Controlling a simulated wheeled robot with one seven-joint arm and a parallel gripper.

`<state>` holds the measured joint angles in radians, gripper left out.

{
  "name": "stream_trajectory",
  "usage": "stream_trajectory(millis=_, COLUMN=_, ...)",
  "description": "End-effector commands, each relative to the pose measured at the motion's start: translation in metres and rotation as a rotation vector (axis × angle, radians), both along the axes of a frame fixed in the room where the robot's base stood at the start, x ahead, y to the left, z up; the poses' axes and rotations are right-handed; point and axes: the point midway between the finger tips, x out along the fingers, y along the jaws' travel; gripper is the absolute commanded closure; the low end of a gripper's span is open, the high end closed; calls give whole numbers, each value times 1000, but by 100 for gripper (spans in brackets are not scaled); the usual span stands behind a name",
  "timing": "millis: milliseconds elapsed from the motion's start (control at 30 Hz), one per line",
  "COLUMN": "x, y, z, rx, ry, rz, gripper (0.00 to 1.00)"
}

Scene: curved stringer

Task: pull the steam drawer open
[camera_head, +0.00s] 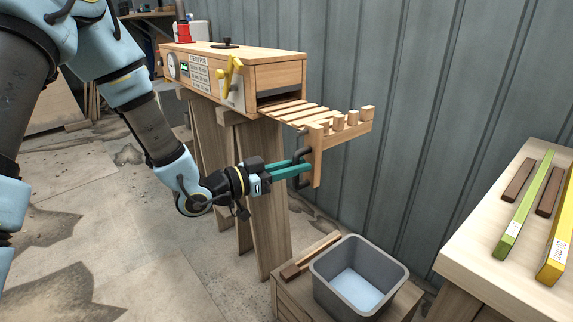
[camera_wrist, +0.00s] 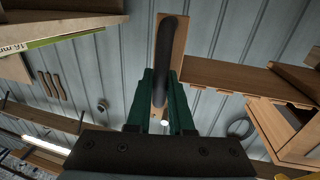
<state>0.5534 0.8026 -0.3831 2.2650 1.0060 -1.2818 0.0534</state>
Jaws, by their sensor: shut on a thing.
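The steam drawer (camera_head: 318,120) is a slatted wooden rack with upright pegs at its outer end. It stands partly out of the right end of the wooden steam box (camera_head: 277,76). Its front board carries a dark curved handle (camera_head: 305,166), which also shows in the wrist view (camera_wrist: 160,62). My gripper (camera_head: 304,170) has green fingers and is shut on the handle, with the fingers on both sides of it in the wrist view (camera_wrist: 160,95). How far the drawer reaches inside the box is hidden.
A grey bin (camera_head: 360,278) with pale contents stands on a low wooden stand below the drawer. A workbench (camera_head: 502,195) with coloured and brown strips is at the right. A corrugated wall (camera_head: 440,100) runs behind. The floor at the left is open.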

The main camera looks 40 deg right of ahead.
Motion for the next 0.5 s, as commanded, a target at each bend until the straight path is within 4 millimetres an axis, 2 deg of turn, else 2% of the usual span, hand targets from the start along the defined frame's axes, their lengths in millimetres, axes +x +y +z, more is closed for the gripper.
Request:
stream_trajectory(millis=200, x=-11, y=1, z=-1, rx=1, ry=1, rz=-1, gripper=100)
stream_trajectory(millis=500, x=-12, y=1, z=-1, rx=1, ry=1, rz=0, gripper=100)
